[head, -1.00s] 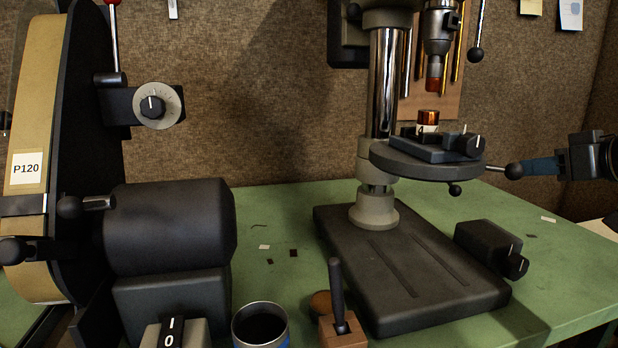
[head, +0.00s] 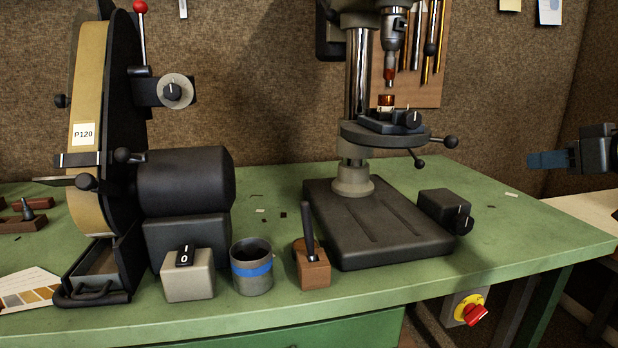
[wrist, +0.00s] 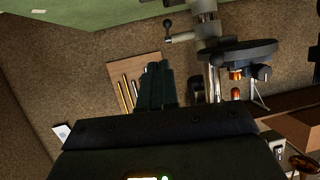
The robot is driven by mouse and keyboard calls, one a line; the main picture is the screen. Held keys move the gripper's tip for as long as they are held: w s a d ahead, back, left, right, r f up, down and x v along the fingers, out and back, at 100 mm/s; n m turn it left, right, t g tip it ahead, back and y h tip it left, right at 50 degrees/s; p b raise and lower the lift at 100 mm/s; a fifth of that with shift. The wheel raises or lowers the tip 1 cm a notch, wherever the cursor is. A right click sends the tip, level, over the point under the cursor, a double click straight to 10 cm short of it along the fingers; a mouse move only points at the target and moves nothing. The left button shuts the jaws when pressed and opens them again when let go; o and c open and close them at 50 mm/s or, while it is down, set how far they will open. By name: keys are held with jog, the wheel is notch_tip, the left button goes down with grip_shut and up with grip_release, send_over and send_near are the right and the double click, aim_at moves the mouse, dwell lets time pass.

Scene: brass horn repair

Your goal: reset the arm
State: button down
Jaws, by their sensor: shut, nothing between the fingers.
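My gripper (head: 530,160) is at the right edge of the head view, pointing left, with its blue fingers together and nothing between them. In the wrist view its fingers (wrist: 156,84) are shut side by side in front of the wall. In the head view it hangs in the air to the right of the drill press (head: 360,75). A clear gap separates the fingertips from the black knob (head: 451,142) of the press table's lever. A copper-coloured cylindrical piece (head: 386,101) sits upright at the vise (head: 392,121) on the press table.
A belt sander (head: 88,75) stands at the left of the green bench (head: 350,290). A switch box (head: 188,280), a grey cup with a blue band (head: 252,285) and a wooden block (head: 312,270) stand near the front edge. A red emergency knob (head: 477,315) is below it.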

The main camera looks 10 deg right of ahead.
jog(key=s+a+f+m+t+p, duration=0.1)
jog(key=a+f+m, duration=0.1)
jog(key=a+f, duration=0.5)
jog(key=s+a+f+m, duration=0.2)
jog(key=a+f, duration=0.3)
jog(key=f, duration=0.4)
jog(key=s+a+f+m+h, duration=0.2)
jog(key=s+a+f+h, duration=0.1)
jog(key=s+a+f, duration=0.6)
jog(key=s+a+f+n+p, duration=0.1)
jog(key=s+a+f, duration=0.1)
jog(key=s, duration=0.7)
jog(key=s+a+f+p, duration=0.1)
jog(key=s+a, duration=0.2)
jog(key=s, duration=0.6)
jog(key=s+r+n, duration=0.2)
jog(key=s+r, duration=0.1)
jog(key=s, duration=0.4)
jog(key=s+r+n, duration=0.1)
jog(key=s+r, duration=0.2)
jog(key=s, duration=0.4)
jog(key=shift+s+a+n+y, duration=0.4)
jog(key=shift+a, duration=0.05)
jog(key=c, duration=1.8)
grip_release()
